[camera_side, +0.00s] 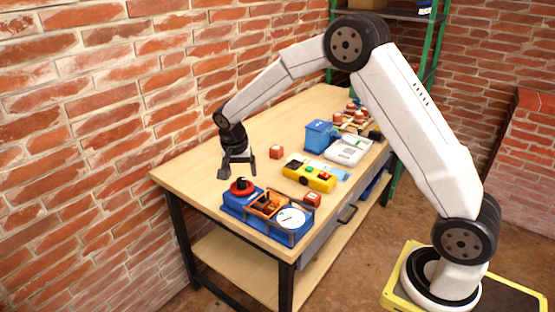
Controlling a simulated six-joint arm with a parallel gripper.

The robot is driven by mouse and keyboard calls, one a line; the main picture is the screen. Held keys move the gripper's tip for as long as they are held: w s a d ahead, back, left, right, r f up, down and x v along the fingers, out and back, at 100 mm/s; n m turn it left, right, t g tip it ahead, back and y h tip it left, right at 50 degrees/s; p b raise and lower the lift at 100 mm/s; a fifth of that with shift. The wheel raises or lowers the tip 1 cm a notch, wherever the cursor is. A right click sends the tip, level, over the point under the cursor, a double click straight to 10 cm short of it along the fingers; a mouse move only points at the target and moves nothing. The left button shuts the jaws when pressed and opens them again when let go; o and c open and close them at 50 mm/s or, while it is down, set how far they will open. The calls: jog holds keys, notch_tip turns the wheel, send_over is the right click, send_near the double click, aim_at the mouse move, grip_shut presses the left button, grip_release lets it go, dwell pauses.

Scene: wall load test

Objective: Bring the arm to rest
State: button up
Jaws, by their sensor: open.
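My gripper (238,172) hangs above the near left part of the wooden table, pointing down. Its two dark fingers are apart and nothing shows between them. It is behind and a little above a blue tray (232,205) at the table's near end. The arm reaches from its base at the lower right, up over the table and down to the gripper. Whether the fingertips touch anything cannot be told, but they look clear of the tray.
The blue tray holds a red round part (242,187), an orange bin (267,204) and a white disc (291,218). Brick wall borders the left; the table's far left is bare.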

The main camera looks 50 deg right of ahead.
jog(key=s+a+n, duration=0.1)
jog(key=s+n, duration=0.2)
jog(key=s, duration=0.4)
jog(key=s+a+n+t+y, duration=0.1)
jog(key=s+n, duration=0.3)
jog(key=s, duration=0.4)
jog(key=s+a+n+y, duration=0.1)
jog(key=s+a+n, duration=0.2)
jog(key=s, duration=0.5)
jog(key=shift+s+a+r+n+t, duration=0.15)
jog(key=shift+a+r+n+t, duration=0.2)
jog(key=shift+n, duration=0.35)
jog(key=shift+d, duration=0.1)
jog(key=m+t, duration=0.1)
jog(key=t, duration=0.1)
send_near(241, 179)
jog(key=f, duration=0.1)
jog(key=shift+f, duration=0.15)
jog(key=shift+w+f, duration=0.1)
jog(key=shift+w, duration=0.1)
jog(key=shift+x, duration=3.8)
